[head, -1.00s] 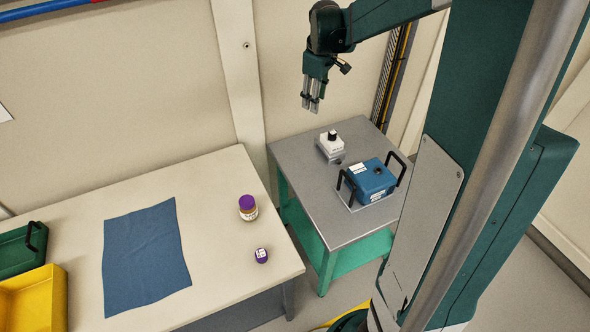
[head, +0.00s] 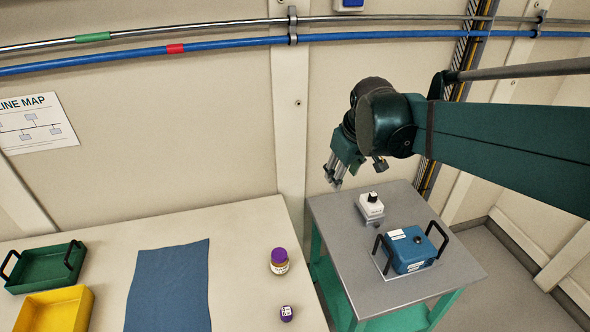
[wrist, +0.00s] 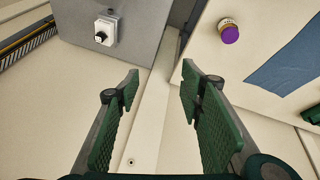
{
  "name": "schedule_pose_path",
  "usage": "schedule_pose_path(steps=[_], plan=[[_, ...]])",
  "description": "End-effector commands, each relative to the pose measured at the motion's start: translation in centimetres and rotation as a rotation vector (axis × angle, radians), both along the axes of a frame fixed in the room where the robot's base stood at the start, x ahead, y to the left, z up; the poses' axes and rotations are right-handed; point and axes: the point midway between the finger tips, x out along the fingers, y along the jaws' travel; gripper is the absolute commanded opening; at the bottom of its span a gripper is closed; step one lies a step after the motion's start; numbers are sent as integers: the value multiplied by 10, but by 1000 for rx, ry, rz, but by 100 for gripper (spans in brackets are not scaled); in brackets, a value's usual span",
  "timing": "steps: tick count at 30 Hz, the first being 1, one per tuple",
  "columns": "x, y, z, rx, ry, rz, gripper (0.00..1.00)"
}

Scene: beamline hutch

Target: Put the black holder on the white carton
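A small white box (head: 370,207), which looks like the white carton, stands at the back left of the grey cart top. A small black upright piece (head: 373,197) sits on top of it, and I take this for the black holder. In the wrist view the white box (wrist: 110,24) is at the upper left, with the black piece (wrist: 100,37) against it. My gripper (head: 338,170) is above and left of the box, clear of it. In the wrist view its fingers (wrist: 160,80) are apart, with nothing between them.
A blue device (head: 409,252) with black handles sits on the cart (head: 440,285). The bench (head: 240,260) at left holds a purple-lidded jar (head: 279,262), a small purple-topped item (head: 286,313), a blue cloth (head: 168,285), and green (head: 45,268) and yellow (head: 55,310) trays.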

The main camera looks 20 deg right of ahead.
Motion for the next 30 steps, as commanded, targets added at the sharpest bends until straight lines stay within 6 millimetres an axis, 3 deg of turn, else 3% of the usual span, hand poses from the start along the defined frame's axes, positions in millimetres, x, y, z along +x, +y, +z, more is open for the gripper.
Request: schedule_pose_path(steps=[17,30], plan=[[-91,56,0,86,-129,-123,38],[-151,86,-19,171,-217,-210,38]])
